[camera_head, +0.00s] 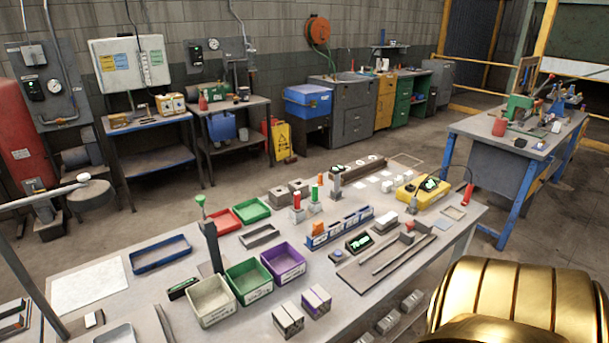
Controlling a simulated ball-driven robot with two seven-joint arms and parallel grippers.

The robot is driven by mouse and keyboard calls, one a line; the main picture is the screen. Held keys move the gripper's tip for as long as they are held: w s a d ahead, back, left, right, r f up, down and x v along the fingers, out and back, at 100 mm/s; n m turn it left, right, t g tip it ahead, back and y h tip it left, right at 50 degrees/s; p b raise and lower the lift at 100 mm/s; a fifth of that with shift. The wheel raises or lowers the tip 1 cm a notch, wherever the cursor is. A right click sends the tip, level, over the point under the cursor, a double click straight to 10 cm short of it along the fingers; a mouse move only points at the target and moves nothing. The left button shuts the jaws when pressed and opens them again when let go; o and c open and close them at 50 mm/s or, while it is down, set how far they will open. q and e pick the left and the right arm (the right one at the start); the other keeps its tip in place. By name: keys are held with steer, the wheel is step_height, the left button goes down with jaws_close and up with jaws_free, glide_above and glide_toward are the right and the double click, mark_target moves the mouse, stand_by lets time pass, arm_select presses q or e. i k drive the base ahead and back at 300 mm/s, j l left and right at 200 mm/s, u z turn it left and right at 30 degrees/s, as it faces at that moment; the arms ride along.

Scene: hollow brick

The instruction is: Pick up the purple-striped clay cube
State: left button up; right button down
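The purple-striped clay cube (316,301) sits on the near side of the grey workbench (262,325), in front of the purple bin. It is a small grey block with a purple stripe over it. A similar grey cube with a dark stripe (288,319) stands just to its left, close beside it. Neither of my grippers shows in the head view. A large gold ribbed part fills the lower right corner and hides the bench edge there.
A white bin (209,302), green bin (248,281) and purple bin (283,262) stand behind the cubes. A dark post rises behind them. A tray with rods (385,256) lies to the right. Several grey blocks sit lower, beyond the bench's near edge.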

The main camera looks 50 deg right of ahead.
mark_target(315, 299)
steer(key=l+z, duration=0.1)
steer(key=z, duration=1.6)
